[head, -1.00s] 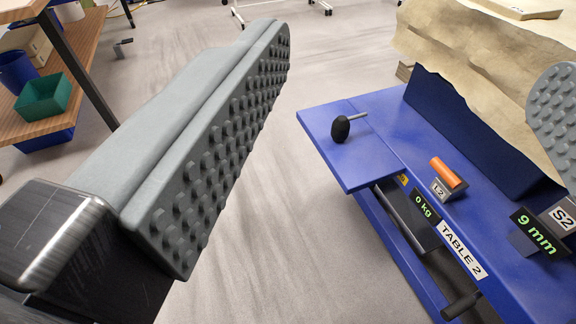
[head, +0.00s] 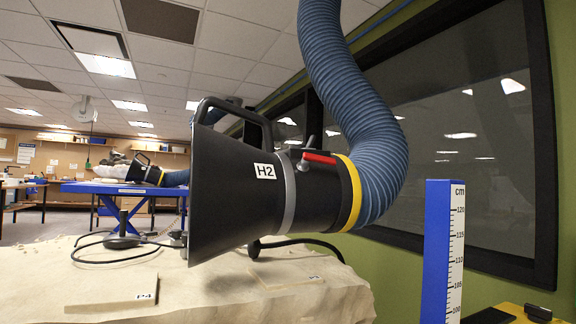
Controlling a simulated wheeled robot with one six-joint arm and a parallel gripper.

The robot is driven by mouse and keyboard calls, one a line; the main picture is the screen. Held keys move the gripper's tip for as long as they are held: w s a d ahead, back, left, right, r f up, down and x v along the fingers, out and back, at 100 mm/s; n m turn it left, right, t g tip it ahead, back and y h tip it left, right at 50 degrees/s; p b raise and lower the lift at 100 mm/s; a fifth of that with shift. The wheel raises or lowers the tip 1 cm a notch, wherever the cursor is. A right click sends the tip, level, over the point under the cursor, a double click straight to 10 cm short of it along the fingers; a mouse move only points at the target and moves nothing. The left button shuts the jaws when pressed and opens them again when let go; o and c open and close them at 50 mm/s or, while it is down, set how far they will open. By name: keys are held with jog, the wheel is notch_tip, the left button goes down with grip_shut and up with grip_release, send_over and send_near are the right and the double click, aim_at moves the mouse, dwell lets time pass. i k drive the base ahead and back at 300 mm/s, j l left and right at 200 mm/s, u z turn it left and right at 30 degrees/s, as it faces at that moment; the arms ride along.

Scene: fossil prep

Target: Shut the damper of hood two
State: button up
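Hood two (head: 235,195) is a black cone labelled H2, its wide mouth facing left. It hangs above a tan, cloth-like surface. A silver ring and a yellow band (head: 349,192) circle its narrow right part, which joins a ribbed blue hose (head: 350,85) curving up. Between the rings a red-handled lever (head: 319,158) sits on the near side. The red handle lies nearly along the hood's length, sloping slightly down to the right; this is probably the damper lever. A black carrying handle (head: 240,108) arches over the cone. My gripper is not in view.
A blue post with a centimetre scale (head: 437,250) stands right of the hood. The tan surface (head: 210,290) below holds a plate marked P4 (head: 112,294) and a black cable. A blue table (head: 105,188) with another hood (head: 140,172) stands behind. A dark window is at right.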

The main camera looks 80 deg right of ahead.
aim_at(307, 157)
jog(key=z, duration=2.1)
